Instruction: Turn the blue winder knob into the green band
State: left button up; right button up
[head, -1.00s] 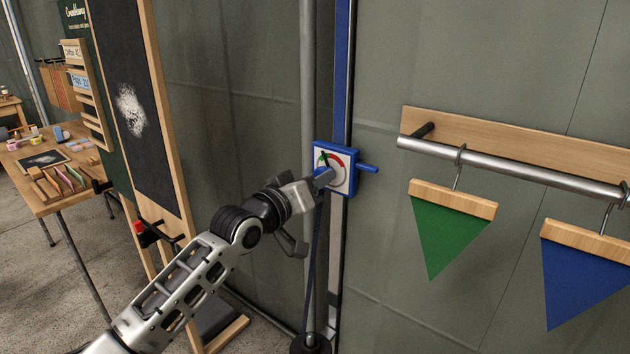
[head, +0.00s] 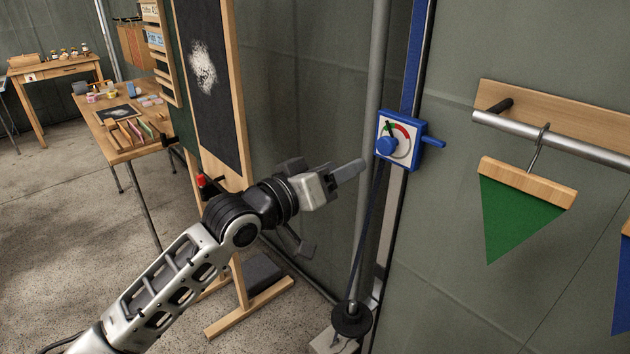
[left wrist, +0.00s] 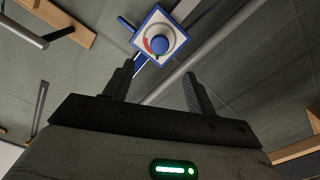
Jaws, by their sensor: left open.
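The blue winder knob (head: 386,146) sits on a white dial face inside a blue square frame (head: 418,155), mounted on the blue upright. The dial has a red arc and a small green band (head: 390,127) at its upper left. A dark pointer mark shows near the green, but it is too small to tell if it lies inside. My left gripper (head: 333,208) is open and empty, left of and below the knob, apart from it. In the left wrist view the knob (left wrist: 160,45) appears beyond and between the open fingers (left wrist: 158,70).
A blue crank handle (head: 434,142) sticks out right of the dial. A grey pole (head: 369,120) stands just left of it. A green pennant (head: 515,215) hangs from a rail at right. A chalkboard stand (head: 208,90) and a table (head: 120,155) are at left.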

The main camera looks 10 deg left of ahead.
pick_arm(q)
jog(key=v, duration=0.5)
jog(key=s+a+f+g+y, duration=0.1)
jog(key=s+f+g+y, duration=0.1)
jog(key=s+f, duration=0.8)
jog(key=s+a+f+g+y, duration=0.2)
jog(key=s+f+y, duration=0.3)
jog(key=s+f, duration=0.6)
notch_tip(320, 180, down, 8)
jog(key=shift+s+a+r+m, duration=0.1)
jog(key=shift+s+a+m, duration=0.2)
dwell(0.9)
